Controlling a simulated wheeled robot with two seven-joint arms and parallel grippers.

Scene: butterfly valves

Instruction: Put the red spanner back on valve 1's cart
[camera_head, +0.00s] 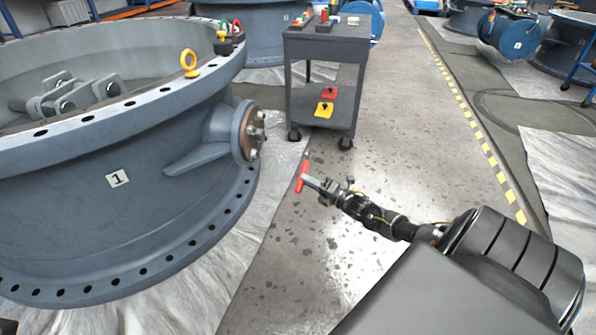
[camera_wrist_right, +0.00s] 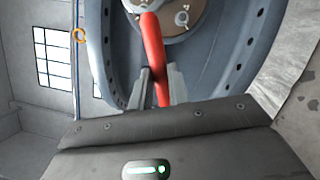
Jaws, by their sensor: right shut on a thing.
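My right gripper (camera_head: 318,185) is shut on the red spanner (camera_head: 302,177), holding it in the air above the floor, in front of valve 1's flange. In the right wrist view the red spanner (camera_wrist_right: 155,55) stands up between the two fingers (camera_wrist_right: 158,88). Valve 1 (camera_head: 150,170) is the large grey-blue valve body on the left, with a label "1". A dark grey cart (camera_head: 330,48) stands beyond the gripper, beside valve 1, with small items on its top. I cannot read a number on the cart. My left gripper is out of view.
The cart's lower shelf (camera_head: 305,112) holds a red item (camera_head: 329,93) and a yellow item (camera_head: 324,109). A yellow eyebolt (camera_head: 189,63) rises from valve 1's rim. A blue valve (camera_head: 510,34) stands at the far right. The floor between the gripper and cart is clear.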

